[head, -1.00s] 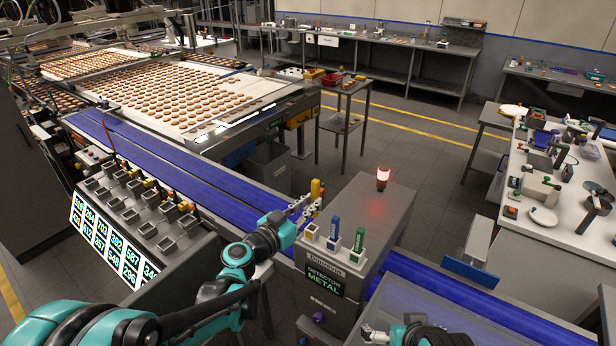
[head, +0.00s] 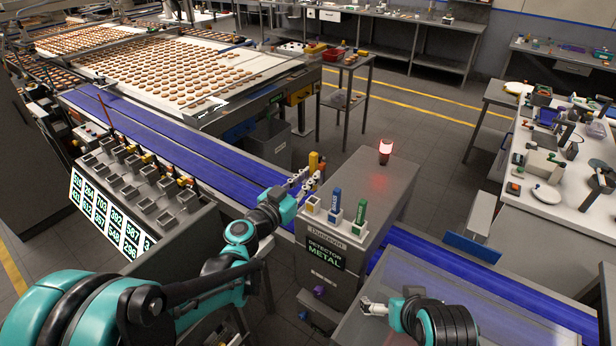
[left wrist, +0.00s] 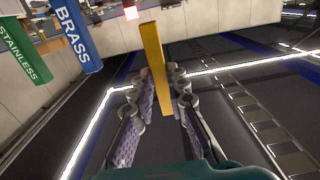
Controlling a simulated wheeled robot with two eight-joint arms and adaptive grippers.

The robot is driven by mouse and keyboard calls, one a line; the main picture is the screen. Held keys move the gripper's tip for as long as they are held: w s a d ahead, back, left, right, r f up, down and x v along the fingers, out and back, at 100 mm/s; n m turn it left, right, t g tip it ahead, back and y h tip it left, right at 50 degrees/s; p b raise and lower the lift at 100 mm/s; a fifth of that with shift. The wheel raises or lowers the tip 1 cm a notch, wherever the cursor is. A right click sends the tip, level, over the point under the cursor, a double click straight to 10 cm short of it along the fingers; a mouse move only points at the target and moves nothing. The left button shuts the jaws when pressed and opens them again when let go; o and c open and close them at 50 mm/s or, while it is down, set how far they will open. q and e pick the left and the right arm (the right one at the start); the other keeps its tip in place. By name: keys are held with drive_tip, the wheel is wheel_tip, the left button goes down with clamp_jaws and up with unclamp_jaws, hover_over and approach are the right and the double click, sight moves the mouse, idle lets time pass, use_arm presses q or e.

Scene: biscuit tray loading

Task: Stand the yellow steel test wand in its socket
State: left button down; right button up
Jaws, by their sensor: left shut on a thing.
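The yellow wand (head: 313,162) is upright in my left gripper (head: 305,181), above the blue conveyor beside the metal detector. The left wrist view shows the wand (left wrist: 154,62) between the two fingers (left wrist: 160,95), which are shut on it. An empty-looking socket with a yellow rim (head: 312,204) is on the detector's top, just in front of the gripper. The blue BRASS wand (head: 336,199) and green STAINLESS wand (head: 360,213) stand in sockets to its right. My right gripper (head: 373,307) is low in front of the detector, apart from the wands; its jaw opening is unclear.
The metal detector (head: 345,236) carries a lit red lamp (head: 386,149) on its top. A console with numbered labels (head: 107,223) is at left. A small side table (head: 345,88) stands behind.

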drive_tip(key=shift+f+b, duration=1.15)
drive_tip(key=shift+f, duration=0.3)
drive_tip(key=shift+s+f+b, duration=0.1)
drive_tip(key=shift+f+b, duration=0.2)
drive_tip(key=shift+f, duration=0.05)
idle(0.7)
